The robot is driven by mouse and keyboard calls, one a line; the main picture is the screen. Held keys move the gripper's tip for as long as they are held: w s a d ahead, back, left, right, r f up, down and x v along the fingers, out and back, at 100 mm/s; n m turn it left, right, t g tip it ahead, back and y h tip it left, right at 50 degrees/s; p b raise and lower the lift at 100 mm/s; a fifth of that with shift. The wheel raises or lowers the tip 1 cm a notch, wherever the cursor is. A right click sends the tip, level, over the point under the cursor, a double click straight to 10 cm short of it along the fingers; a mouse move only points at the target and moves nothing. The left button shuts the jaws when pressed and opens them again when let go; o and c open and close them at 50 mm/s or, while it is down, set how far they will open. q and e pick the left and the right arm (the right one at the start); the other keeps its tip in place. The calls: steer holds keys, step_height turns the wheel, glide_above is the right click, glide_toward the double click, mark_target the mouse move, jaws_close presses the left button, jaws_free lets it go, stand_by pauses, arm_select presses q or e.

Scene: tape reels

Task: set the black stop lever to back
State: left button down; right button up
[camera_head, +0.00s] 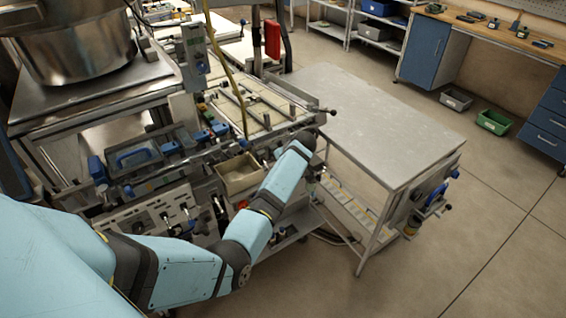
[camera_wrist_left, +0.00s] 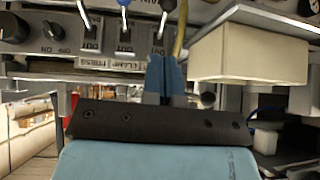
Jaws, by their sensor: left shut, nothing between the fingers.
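The black stop lever (camera_wrist_left: 168,8) shows at the top of the left wrist view, its upper end close to the picture's edge. It sits in a slot of the grey control panel (camera_wrist_left: 85,45), right of a blue-tipped lever (camera_wrist_left: 124,5) and a white-tipped one. My left gripper (camera_wrist_left: 164,62) is shut and empty, its blue fingers upright just below and in front of the black lever's slot. I cannot tell whether they touch the lever. In the head view my left arm reaches over the machine, and its gripper is hidden. My right gripper is not in view.
In the left wrist view a cream box (camera_wrist_left: 248,55) stands close to the right of the fingers, and black knobs (camera_wrist_left: 14,27) are at the left. In the head view a yellow cord (camera_head: 228,70) hangs over the machine. A bare grey table (camera_head: 375,120) stands at the right.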

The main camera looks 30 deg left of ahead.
arm_select(q)
steer(key=d+f+b+v, duration=0.1)
steer(key=b+v, duration=0.1)
steer(key=v, duration=0.8)
steer(key=shift+s+d+f, duration=0.2)
steer(key=shift+s+d, duration=0.05)
steer(key=shift+s, duration=0.15)
